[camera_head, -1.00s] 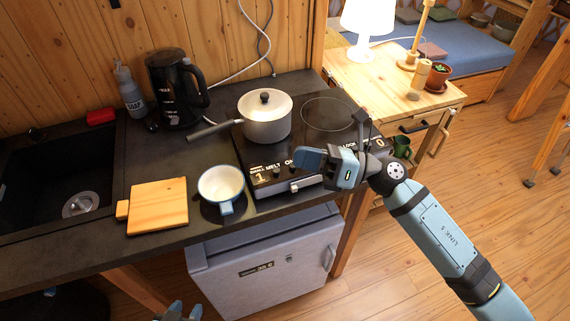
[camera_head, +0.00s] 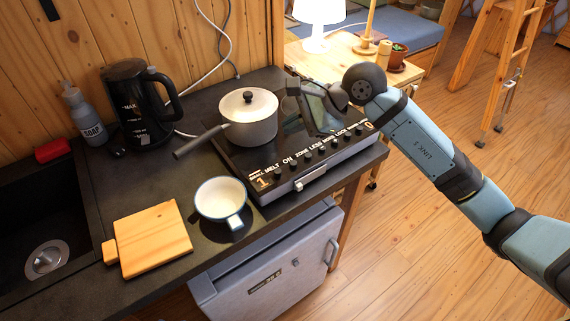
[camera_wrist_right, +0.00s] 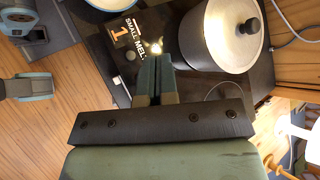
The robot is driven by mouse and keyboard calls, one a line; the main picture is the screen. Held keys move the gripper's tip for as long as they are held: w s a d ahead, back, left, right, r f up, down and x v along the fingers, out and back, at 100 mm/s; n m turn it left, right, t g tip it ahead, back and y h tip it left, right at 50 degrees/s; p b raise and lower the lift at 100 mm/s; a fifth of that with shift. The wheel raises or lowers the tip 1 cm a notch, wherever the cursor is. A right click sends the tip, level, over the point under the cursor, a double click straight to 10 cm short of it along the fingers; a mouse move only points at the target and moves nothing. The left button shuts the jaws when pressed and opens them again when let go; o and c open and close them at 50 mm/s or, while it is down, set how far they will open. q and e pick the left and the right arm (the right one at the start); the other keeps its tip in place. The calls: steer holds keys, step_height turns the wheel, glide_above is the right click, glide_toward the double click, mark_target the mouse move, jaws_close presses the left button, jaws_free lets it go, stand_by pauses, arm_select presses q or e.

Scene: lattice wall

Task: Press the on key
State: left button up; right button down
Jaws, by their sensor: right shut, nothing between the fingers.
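The cooktop (camera_head: 252,155) has a row of small round keys along its front edge with printed labels, among them MELT, ON, ZONE, LESS, MORE and LOCK. The on key (camera_head: 293,166) shows below its ON label in the head view. My right gripper (camera_head: 320,110) is over the back right of the cooktop in the head view, its fingertips hard to make out. In the right wrist view its fingers (camera_wrist_right: 154,75) are shut and empty. They point toward the panel beside the SMALL and MELT labels (camera_wrist_right: 140,32), with a bright glow at their tips. My left gripper is not in view.
A grey pot (camera_head: 248,122) stands on the cooktop, its handle pointing left. A white mug (camera_head: 219,200), a wooden board (camera_head: 150,240), a black kettle (camera_head: 138,105) and a soap bottle (camera_head: 84,118) are on the counter. A lamp (camera_head: 318,15) stands behind.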

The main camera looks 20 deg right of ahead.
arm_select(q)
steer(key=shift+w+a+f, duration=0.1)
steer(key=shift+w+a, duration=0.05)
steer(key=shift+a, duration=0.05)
arm_select(e)
steer(key=shift+w+d+r+h, duration=0.1)
steer(key=shift+w+d+h, duration=0.25)
steer(key=shift+w+h, duration=0.05)
steer(key=b, duration=0.4)
glide_above(294, 164)
step_height(294, 164, down, 8)
steer(key=shift+r, duration=0.2)
steer(key=shift+f+b, duration=0.3)
steer(key=shift+f, duration=0.3)
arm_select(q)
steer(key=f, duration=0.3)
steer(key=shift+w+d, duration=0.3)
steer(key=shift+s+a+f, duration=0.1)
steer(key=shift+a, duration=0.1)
